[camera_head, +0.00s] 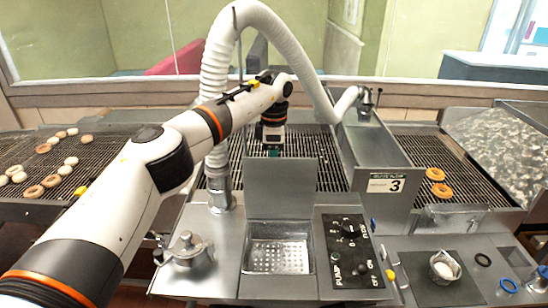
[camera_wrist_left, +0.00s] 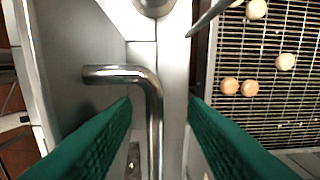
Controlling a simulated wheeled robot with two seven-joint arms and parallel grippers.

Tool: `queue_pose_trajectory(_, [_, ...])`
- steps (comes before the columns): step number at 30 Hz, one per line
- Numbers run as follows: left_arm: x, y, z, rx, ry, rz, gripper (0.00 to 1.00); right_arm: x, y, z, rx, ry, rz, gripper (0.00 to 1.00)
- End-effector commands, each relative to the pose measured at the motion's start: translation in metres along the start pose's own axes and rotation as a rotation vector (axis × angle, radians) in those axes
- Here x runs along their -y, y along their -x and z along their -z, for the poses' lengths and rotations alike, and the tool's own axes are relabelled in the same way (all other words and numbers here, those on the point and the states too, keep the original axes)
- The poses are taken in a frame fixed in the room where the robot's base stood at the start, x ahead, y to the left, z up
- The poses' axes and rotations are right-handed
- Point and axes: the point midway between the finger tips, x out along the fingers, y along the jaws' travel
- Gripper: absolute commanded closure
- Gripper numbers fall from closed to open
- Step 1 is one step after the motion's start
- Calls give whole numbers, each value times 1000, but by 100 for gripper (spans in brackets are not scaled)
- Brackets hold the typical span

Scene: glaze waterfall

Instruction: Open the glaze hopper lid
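A flat grey metal plate, which looks like the hopper lid (camera_head: 280,188), stands upright at the rear edge of an open basin (camera_head: 280,268) with a perforated bottom. My left arm reaches in from the left, and my left gripper (camera_head: 273,150) points down just behind the plate's top edge; its fingertips are partly hidden there. In the left wrist view the green fingers (camera_wrist_left: 160,125) are spread apart. A bent chrome bar (camera_wrist_left: 154,110) shows between them, without visible contact. Whether this bar belongs to the lid I cannot tell. My right gripper is not in view.
A white corrugated hose (camera_head: 217,75) arches over the conveyor behind my arm. A control panel (camera_head: 350,252) with knobs is right of the basin, and a metal clamp fitting (camera_head: 187,248) is left. Wire racks with doughnuts (camera_head: 435,174) lie on both sides.

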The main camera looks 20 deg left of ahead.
Motion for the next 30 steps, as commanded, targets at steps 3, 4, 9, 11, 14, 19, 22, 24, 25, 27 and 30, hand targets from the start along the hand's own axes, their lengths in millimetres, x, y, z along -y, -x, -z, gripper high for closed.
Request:
queue_pose_trajectory(3, [0, 0, 0, 0, -1, 0, 60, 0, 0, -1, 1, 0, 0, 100])
queue_pose_trajectory(4, [0, 0, 0, 0, -1, 0, 60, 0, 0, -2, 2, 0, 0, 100])
queue_pose_trajectory(9, [0, 0, 0, -1, -1, 0, 60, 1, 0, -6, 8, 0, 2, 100])
queue_pose_trajectory(11, [0, 0, 0, -1, -1, 0, 60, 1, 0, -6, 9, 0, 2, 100])
queue_pose_trajectory(14, [0, 3, 1, -1, -1, 1, 60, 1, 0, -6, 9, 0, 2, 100])
queue_pose_trajectory(19, [0, 20, 1, -2, -1, 2, 60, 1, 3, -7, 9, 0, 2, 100])
queue_pose_trajectory(22, [0, 29, 1, -2, -1, 1, 60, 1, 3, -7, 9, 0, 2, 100])
queue_pose_trajectory(24, [0, 36, 1, -1, -1, 2, 60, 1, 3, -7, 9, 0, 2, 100])
queue_pose_trajectory(25, [0, 39, 1, -1, -1, 2, 60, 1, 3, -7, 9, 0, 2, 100])
queue_pose_trajectory(27, [0, 46, 1, -1, 0, 2, 60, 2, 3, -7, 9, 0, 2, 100])
queue_pose_trajectory(30, [0, 56, 1, -1, -1, 2, 60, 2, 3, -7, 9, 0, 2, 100])
